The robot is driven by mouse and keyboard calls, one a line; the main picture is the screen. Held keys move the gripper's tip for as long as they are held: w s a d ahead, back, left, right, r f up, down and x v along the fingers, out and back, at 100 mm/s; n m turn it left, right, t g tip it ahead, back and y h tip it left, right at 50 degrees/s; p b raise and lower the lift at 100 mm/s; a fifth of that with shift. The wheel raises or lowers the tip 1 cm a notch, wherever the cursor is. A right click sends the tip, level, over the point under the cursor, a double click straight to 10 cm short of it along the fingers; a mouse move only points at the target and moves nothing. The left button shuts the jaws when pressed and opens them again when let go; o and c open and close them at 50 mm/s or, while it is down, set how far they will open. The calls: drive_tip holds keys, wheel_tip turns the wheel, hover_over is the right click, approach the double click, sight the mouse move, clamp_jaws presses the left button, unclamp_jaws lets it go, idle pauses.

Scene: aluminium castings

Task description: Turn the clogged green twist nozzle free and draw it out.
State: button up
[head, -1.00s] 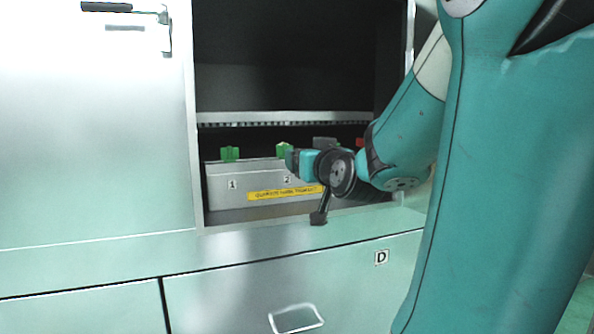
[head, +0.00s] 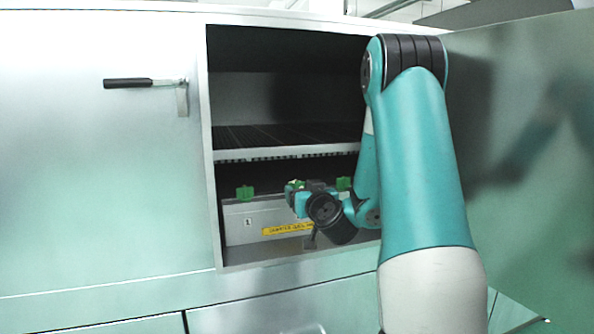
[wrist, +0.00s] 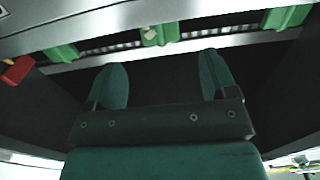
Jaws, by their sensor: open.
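A row of green twist nozzles stands on a pale metal block (head: 234,233) inside the open cabinet. In the wrist view the middle green nozzle (wrist: 160,33) carries a pale blob, probably the clog. In the head view it (head: 295,184) shows just behind my gripper (head: 297,200), partly covered. Plain green nozzles stand on either side, one at the left (head: 245,193) and one at the right (head: 343,184). In the wrist view my gripper (wrist: 163,62) is open and empty. The middle nozzle lies beyond the gap between its fingertips, apart from them.
A red part (wrist: 18,70) sits at the end of the row in the wrist view. A metal shelf (head: 285,152) crosses above the block, and the cabinet's side wall (head: 212,170) bounds the opening at left. A yellow label (head: 285,230) is on the block's front.

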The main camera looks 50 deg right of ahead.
sight(299, 186)
drive_tip(key=p+x, duration=0.4)
drive_tip(key=x, duration=0.1)
drive_tip(key=shift+w+r+p, duration=0.15)
drive_tip(key=shift+r+p, duration=0.15)
drive_tip(key=shift+p, duration=0.1)
drive_tip(key=shift+w+d+f+p, duration=0.35)
drive_tip(key=shift+w+d+p, duration=0.05)
drive_tip(key=shift+w+p, duration=0.35)
drive_tip(key=c, duration=1)
drive_tip(key=shift+d+f+y+b, duration=0.1)
drive_tip(key=shift+y+b, duration=0.2)
drive_tip(key=shift+b, duration=0.4)
drive_tip(key=shift+n+t+y+b, duration=1)
drive_tip(key=shift+n+y+b, duration=0.55)
drive_tip(key=shift+b, duration=2.4)
drive_tip(key=shift+n+t+y+b, duration=0.4)
drive_tip(key=shift+n+y+b, duration=0.75)
drive_tip(key=shift+y+b, duration=1.15)
